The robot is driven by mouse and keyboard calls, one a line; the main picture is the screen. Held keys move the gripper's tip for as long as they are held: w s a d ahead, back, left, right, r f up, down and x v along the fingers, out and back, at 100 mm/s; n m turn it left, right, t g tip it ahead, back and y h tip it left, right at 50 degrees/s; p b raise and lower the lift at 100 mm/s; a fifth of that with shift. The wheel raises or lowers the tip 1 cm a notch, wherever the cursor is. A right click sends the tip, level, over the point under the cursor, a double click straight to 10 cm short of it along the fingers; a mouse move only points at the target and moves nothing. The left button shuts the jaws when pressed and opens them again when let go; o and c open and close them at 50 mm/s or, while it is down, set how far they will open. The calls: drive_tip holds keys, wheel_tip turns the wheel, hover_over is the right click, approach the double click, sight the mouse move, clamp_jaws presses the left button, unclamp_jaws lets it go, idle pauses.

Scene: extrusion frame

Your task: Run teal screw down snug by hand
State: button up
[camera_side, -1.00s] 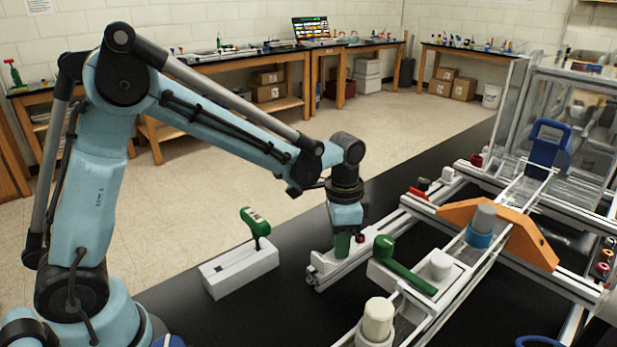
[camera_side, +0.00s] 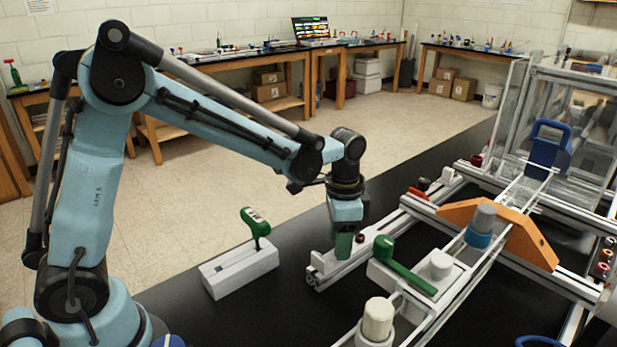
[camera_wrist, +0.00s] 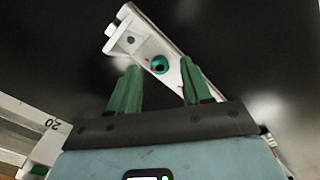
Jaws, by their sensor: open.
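The teal screw (camera_wrist: 159,64) shows in the wrist view as a teal ring with a dark centre, set in a pale bracket (camera_wrist: 146,46) of the frame. My gripper (camera_wrist: 160,72) has its two green fingers apart, one to each side of the screw in the picture, with nothing between them. Whether the fingertips are level with the screw or above it, I cannot tell. In the side view my gripper (camera_side: 344,245) points down at the near left end of the extrusion frame (camera_side: 330,265). The screw is hidden there.
A green T-handled tool (camera_side: 256,222) stands in a white holder (camera_side: 240,269) left of the frame. A green lever (camera_side: 408,275), a white cap (camera_side: 440,265), a cream knob (camera_side: 378,319) and an orange bracket (camera_side: 535,248) are to the right. Black tabletop is clear in front of the holder.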

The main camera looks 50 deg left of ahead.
wheel_tip(320, 180, up, 11)
drive_tip(key=shift+r, duration=0.2)
idle(0.3)
drive_tip(key=shift+f, duration=0.1)
wheel_tip(320, 180, down, 12)
idle(0.8)
drive_tip(key=shift+f, duration=0.1)
drive_tip(key=n, duration=1.2)
drive_tip(key=shift+r, duration=1.7)
idle(0.7)
